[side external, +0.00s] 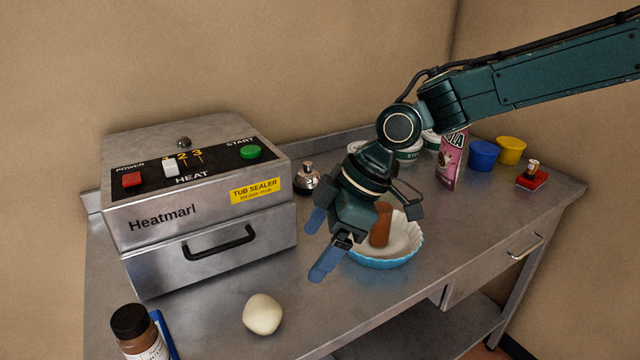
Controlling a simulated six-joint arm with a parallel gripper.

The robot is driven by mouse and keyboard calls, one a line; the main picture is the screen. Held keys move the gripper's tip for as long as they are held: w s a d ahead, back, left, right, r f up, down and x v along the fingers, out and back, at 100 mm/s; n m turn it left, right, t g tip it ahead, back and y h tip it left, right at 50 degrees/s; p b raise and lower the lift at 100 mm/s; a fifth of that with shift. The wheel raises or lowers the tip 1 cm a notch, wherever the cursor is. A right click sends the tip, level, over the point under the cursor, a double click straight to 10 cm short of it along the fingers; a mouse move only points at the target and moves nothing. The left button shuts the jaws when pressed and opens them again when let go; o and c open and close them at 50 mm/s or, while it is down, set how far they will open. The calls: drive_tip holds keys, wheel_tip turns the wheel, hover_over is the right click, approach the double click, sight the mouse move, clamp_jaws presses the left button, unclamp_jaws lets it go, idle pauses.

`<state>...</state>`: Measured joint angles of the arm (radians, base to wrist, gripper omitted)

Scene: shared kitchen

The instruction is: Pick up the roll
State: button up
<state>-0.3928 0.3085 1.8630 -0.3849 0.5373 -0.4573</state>
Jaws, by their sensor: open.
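A pale, rounded lump that looks like the roll (262,314) lies on the steel table near its front edge, left of centre. My gripper (314,253) hangs above the table, up and to the right of the roll, with its blue fingers pointing down and left. The fingers are spread apart with nothing between them. The gripper is apart from the roll, and the roll is in full view.
A blue fluted dish (412,252) with a brown object (381,225) is partly behind my gripper. The tub sealer (205,215) fills the left. A brown bottle (140,335) stands front left.

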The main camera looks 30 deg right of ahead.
sight(267, 306)
drive_tip(key=shift+n, duration=0.4)
drive_tip(key=shift+a+r+x, duration=0.1)
drive_tip(key=shift+a+x, duration=0.1)
drive_tip(key=shift+x, duration=1.6)
drive_tip(key=shift+a+r+x, duration=0.1)
drive_tip(key=shift+a+x, duration=0.15)
drive_tip(key=shift+x, duration=1.55)
drive_tip(key=shift+a+r+x, duration=0.1)
drive_tip(key=shift+a+x, duration=0.1)
drive_tip(key=shift+x, duration=1.6)
drive_tip(key=shift+f, duration=0.1)
drive_tip(key=shift+x, duration=2.5)
drive_tip(key=shift+a, duration=0.1)
drive_tip(key=shift+c, duration=0.2)
drive_tip(key=c, duration=1)
